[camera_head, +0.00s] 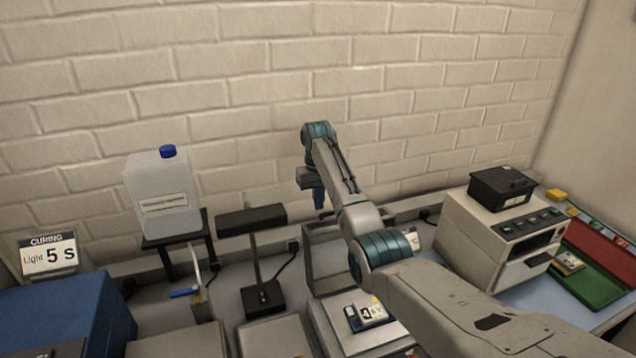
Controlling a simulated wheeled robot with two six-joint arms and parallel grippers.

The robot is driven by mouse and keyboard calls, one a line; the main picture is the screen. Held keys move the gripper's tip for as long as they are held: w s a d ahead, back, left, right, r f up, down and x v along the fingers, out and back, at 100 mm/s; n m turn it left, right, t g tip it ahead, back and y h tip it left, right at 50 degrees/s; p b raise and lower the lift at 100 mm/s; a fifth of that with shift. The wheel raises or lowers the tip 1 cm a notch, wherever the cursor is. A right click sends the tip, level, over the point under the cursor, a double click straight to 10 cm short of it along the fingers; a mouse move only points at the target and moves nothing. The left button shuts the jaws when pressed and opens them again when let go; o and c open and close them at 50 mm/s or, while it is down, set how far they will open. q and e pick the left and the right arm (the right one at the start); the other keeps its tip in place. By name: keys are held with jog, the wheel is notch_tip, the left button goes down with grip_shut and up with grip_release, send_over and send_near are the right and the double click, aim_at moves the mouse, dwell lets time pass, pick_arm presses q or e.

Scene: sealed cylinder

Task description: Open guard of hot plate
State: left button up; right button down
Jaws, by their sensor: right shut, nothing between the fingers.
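A grey box-like frame (322,262) with upright sides stands on the bench behind my right arm. It may be the guard of the hot plate, but I cannot tell for sure. My right arm hides its right part. A pale flat plate (338,338) with a dark-and-white label lies in front of it, partly covered by my arm. My right gripper (319,200) is shut and empty. It points down, in front of the brick wall and above the grey frame in the picture. My left gripper is not in view.
A black lamp (252,220) on a stand and a jug (162,190) with a blue cap are left of my gripper. A beige device (490,235) carries a black box (502,188) on the right. A blue box (60,320) fills the lower left.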

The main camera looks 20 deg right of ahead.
jog(key=s+p, duration=0.1)
jog(key=s, duration=0.1)
jog(key=s+r+p, duration=0.1)
jog(key=s, duration=0.1)
jog(key=shift+a+r+p, duration=0.1)
jog(key=shift+r+p, duration=0.1)
jog(key=shift+p, duration=0.2)
jog(key=shift+w, duration=0.1)
